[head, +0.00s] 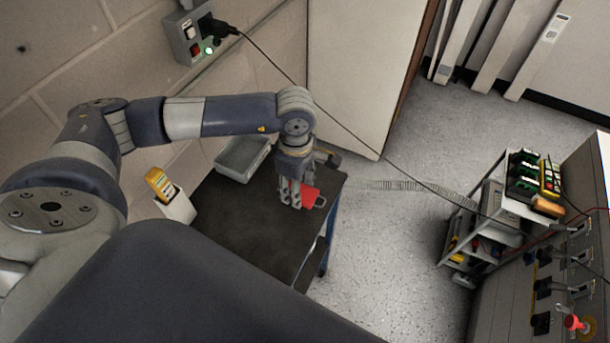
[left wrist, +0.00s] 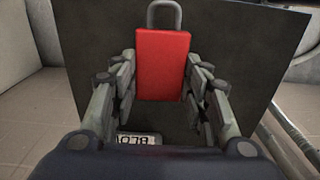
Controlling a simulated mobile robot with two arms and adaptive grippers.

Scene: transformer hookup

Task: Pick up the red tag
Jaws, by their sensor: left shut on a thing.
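The red tag (head: 312,196) is a flat red block with a grey loop, much like a padlock, at the right side of a dark table (head: 245,222). My left gripper (head: 290,203) reaches down to it from above. In the left wrist view the red tag (left wrist: 163,66) sits between the two fingers of my left gripper (left wrist: 163,80), which is shut on it, with its loop pointing away. Whether it still touches the table top is hard to tell. My right gripper is not in view.
A grey tray (head: 242,163) stands at the table's back edge. A yellow handheld device (head: 158,182) sits in a white holder at the left. A black cable runs from the wall socket (head: 191,36) across to a cart (head: 488,222). A partly hidden lettered label (left wrist: 137,140) shows below the tag.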

